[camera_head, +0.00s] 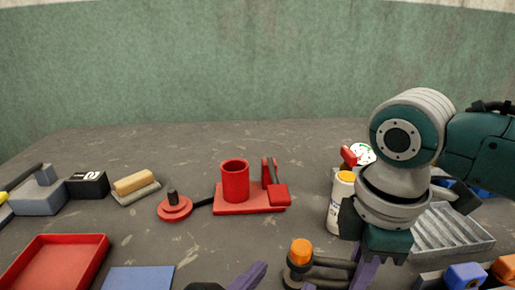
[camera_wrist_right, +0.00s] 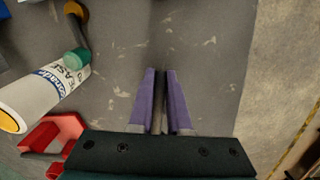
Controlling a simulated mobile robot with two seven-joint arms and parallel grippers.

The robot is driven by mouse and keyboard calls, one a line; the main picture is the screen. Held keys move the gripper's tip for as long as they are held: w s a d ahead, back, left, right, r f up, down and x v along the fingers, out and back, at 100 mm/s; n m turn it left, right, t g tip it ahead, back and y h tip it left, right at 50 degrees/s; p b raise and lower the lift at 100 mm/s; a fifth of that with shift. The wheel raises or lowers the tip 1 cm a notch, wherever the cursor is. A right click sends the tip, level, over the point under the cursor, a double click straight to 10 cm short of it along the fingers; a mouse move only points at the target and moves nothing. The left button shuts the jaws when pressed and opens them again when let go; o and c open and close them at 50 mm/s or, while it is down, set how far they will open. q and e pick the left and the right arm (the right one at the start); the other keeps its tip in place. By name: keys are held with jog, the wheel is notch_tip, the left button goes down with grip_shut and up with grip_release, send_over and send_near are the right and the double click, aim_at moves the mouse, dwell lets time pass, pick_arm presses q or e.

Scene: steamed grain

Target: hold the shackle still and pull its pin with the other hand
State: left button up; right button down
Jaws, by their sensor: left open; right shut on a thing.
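The shackle (camera_head: 336,264) is dark grey and shows at the bottom of the head view, right of centre. Its pin has an orange round head (camera_head: 300,248) at the left end. My right gripper (camera_head: 364,270) comes down from the right and is shut on the shackle's right part. In the right wrist view its purple fingers (camera_wrist_right: 160,82) are closed on a thin dark bar, seen edge-on. My left gripper (camera_head: 284,275) is open at the bottom edge, its purple fingers near the pin head. Most of it is cut off; contact with the pin cannot be told.
A white bottle (camera_head: 336,215) stands just behind my right gripper. A red base with a cup (camera_head: 235,182) sits mid-table. A ribbed metal tray (camera_head: 450,235) lies right, a red tray (camera_head: 55,265) and blue mat (camera_head: 138,279) left.

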aim_at(301, 251)
pick_arm(q)
jog(key=x, duration=0.9)
jog(key=shift+w+d, duration=0.15)
jog(key=shift+w, duration=0.15)
jog(key=shift+c, duration=0.4)
grip_shut()
jog(key=shift+w+r, duration=0.25)
jog(key=shift+r, duration=0.85)
jog(key=shift+n+g, duration=0.3)
jog(key=shift+r, duration=2.2)
